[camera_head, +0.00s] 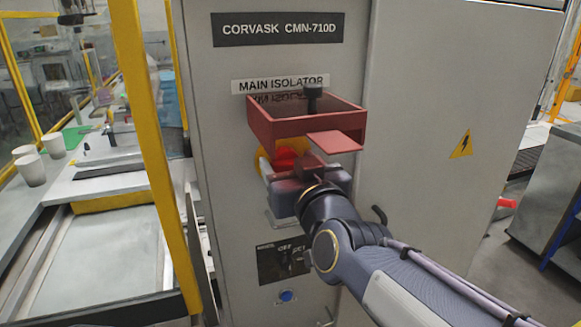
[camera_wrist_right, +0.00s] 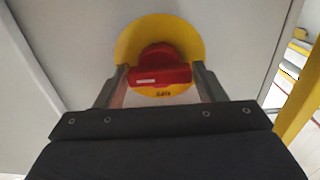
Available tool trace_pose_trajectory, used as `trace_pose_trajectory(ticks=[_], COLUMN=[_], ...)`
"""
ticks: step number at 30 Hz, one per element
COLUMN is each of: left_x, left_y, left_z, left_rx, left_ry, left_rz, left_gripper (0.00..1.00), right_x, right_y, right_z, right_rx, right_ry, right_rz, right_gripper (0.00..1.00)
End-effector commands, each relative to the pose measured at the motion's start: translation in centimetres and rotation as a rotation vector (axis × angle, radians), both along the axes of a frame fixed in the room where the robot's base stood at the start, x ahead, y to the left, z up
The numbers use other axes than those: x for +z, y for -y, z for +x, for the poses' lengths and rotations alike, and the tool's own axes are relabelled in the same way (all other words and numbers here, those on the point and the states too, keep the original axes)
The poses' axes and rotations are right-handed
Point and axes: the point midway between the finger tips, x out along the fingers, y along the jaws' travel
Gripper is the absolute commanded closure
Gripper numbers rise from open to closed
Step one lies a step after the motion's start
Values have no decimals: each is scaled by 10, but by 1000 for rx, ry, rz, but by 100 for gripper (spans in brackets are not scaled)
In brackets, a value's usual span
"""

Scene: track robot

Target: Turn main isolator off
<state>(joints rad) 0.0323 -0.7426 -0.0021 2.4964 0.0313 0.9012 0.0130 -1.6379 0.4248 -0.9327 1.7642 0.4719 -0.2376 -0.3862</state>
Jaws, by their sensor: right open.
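The main isolator has a red rotary handle (camera_wrist_right: 162,66) on a yellow round plate (camera_wrist_right: 185,38). In the right wrist view the handle's grip bar lies crosswise, with a pale mark on it. In the head view the red handle (camera_head: 284,158) and yellow plate (camera_head: 263,163) show partly, below the "MAIN ISOLATOR" label (camera_head: 281,84). My right gripper (camera_head: 300,168) is at the handle, open. In the right wrist view its two fingers (camera_wrist_right: 160,74) stand on either side of the handle; I cannot tell whether they touch it. My left gripper is not in view.
A red open-topped box (camera_head: 300,126) with a black knob (camera_head: 313,92) sits just above the handle and partly hides it. Below are a black panel (camera_head: 272,267) and a blue button (camera_head: 286,296). A yellow post (camera_head: 150,130) stands left of the grey cabinet (camera_head: 440,100).

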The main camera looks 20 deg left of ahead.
Motion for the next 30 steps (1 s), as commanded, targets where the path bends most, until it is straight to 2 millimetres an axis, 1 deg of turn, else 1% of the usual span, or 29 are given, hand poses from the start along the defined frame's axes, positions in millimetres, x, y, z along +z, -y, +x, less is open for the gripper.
trace_pose_trajectory(ticks=[6, 8, 13, 14, 23, 30], left_x=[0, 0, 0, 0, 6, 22], left_y=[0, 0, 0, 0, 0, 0], left_z=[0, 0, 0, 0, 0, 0], left_rx=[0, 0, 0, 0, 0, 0], left_ry=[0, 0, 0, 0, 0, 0], left_rz=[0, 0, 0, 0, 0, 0], left_gripper=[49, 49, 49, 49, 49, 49], right_x=[0, 0, 0, 0, 1, 2], right_y=[0, 0, 0, 0, 0, -1], right_z=[0, 0, 0, 0, 0, -1], right_rx=[0, 0, 0, 0, 0, 1], right_ry=[0, 0, -1, 0, 24, 106], right_rz=[0, 0, 1, 0, -38, -162], right_gripper=[37, 43, 65, 66, 66, 66])
